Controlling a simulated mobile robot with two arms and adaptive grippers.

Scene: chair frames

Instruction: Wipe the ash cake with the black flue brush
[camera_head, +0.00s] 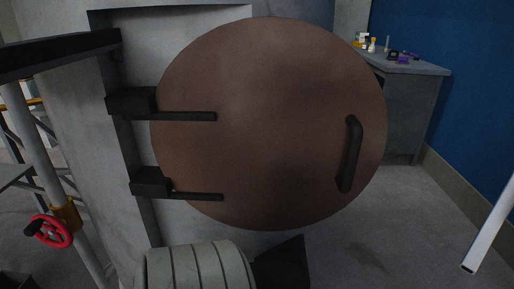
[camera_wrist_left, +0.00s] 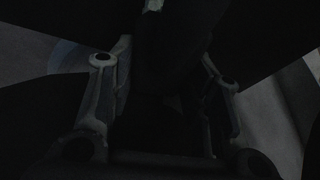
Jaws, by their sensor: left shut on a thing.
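My left gripper (camera_wrist_left: 165,100) shows in the dark left wrist view, its two grey fingers on either side of a black shape. It is shut on this shape, which I take to be the black flue brush (camera_wrist_left: 165,60); its outline is lost in the dark. In the head view I cannot make out the left gripper. I cannot identify the ash cake in either view. A large round brown door (camera_head: 265,140) fills the middle of the head view, with two black hinges at left and a black handle (camera_head: 349,153) at right. My right gripper is not in view.
A grey ribbed cylinder (camera_head: 195,266) and a black wedge-like piece (camera_head: 285,264) are low in front of the door. A red valve wheel (camera_head: 52,231) is at left. A grey counter (camera_head: 415,68) with small items stands back right. A white rod (camera_head: 490,228) slants at right; floor there is clear.

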